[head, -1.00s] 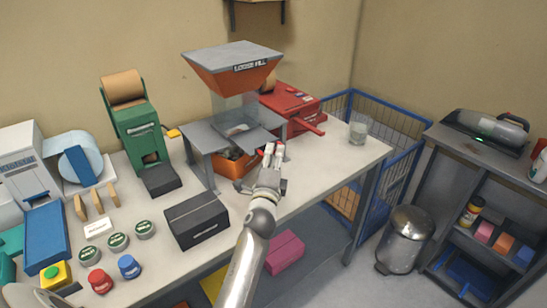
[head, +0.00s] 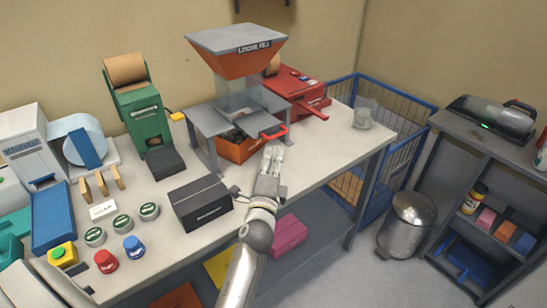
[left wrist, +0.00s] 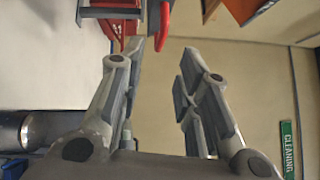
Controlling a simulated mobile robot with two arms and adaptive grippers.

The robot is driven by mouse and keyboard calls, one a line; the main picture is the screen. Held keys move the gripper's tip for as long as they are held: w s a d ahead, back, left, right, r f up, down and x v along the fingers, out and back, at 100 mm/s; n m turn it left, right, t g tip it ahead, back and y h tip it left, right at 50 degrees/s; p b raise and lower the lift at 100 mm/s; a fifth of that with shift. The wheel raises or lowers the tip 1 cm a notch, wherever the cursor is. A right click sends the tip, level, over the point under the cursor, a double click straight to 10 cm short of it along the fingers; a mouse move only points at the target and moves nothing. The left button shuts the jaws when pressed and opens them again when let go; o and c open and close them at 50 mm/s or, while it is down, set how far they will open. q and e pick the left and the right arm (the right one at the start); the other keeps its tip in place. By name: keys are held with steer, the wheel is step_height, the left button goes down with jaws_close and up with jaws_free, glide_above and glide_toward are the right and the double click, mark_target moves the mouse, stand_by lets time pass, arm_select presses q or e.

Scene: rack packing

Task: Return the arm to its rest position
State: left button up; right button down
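My left gripper (head: 272,148) is in front of the hopper stand at the bench's front edge. Its red handle (head: 274,132) is just beyond my fingertips, apart from them. In the left wrist view my left gripper (left wrist: 162,55) has its two fingers spread with nothing between them, and the red handle (left wrist: 165,22) shows past them. My right gripper is not in view.
The orange-and-grey hopper (head: 236,58) stands over an orange bin (head: 238,150). A black box (head: 200,202) lies left of my arm. A blue wire cage (head: 400,170) and metal trash can (head: 408,222) are at right.

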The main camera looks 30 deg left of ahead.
arm_select(q)
steer(key=s+f+n+g, duration=0.1)
steer(key=s+f+n, duration=0.1)
steer(key=s+a+f+n+g, duration=0.1)
steer(key=s+f+n+g, duration=0.1)
steer(key=s+a+f+n+g, duration=0.1)
steer(key=s+f+n, duration=0.1)
steer(key=s, duration=0.1)
steer(key=shift+s+a+f, duration=0.1)
steer(key=shift+f, duration=0.2)
steer(key=s+d+f+n+g+h, duration=0.2)
steer(key=s+d+f+g, duration=0.2)
steer(key=s, duration=0.4)
steer(key=s+d+f+n+g+h, duration=0.3)
steer(key=s+d+f, duration=0.1)
steer(key=s, duration=0.5)
steer(key=s+d+f+n+g+h, duration=0.2)
steer(key=s+d+f+g, duration=0.2)
steer(key=s, duration=0.4)
step_height(320, 180, down, 24)
steer(key=s, duration=0.1)
steer(key=s+a+f+g, duration=0.2)
steer(key=s+a+f, duration=0.1)
steer(key=s+f, duration=1.4)
steer(key=shift+s+f, duration=0.25)
